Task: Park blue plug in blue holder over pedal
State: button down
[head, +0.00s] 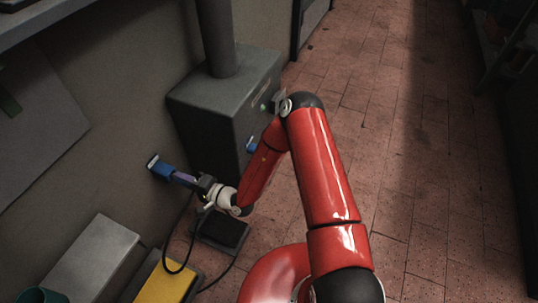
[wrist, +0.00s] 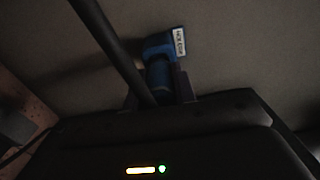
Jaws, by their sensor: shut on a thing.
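My gripper (head: 185,180) is shut on a blue cylinder, the blue plug (wrist: 158,78), which sits between the dark fingertips in the wrist view. Beyond it is a blue block with a white label (wrist: 178,42). The blue piece also shows in the head view (head: 164,169), close to the wall. I cannot tell whether the block is the holder or part of the plug, nor whether plug and holder touch. A black cable (head: 168,240) hangs in a loop below my gripper. A dark floor pad, perhaps the pedal (head: 222,236), lies below.
A grey machine housing (head: 225,100) with a thick post stands behind my gripper. Another small blue part (head: 251,146) is on its front. A yellow-topped block (head: 166,283) and a grey box (head: 95,258) stand at lower left. The tiled floor (head: 430,130) at right is clear.

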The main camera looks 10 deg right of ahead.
jog(key=shift+w+a, duration=0.4)
jog(key=shift+a, duration=0.15)
jog(key=c, duration=1.1)
grip_release()
jog(key=shift+o, duration=0.2)
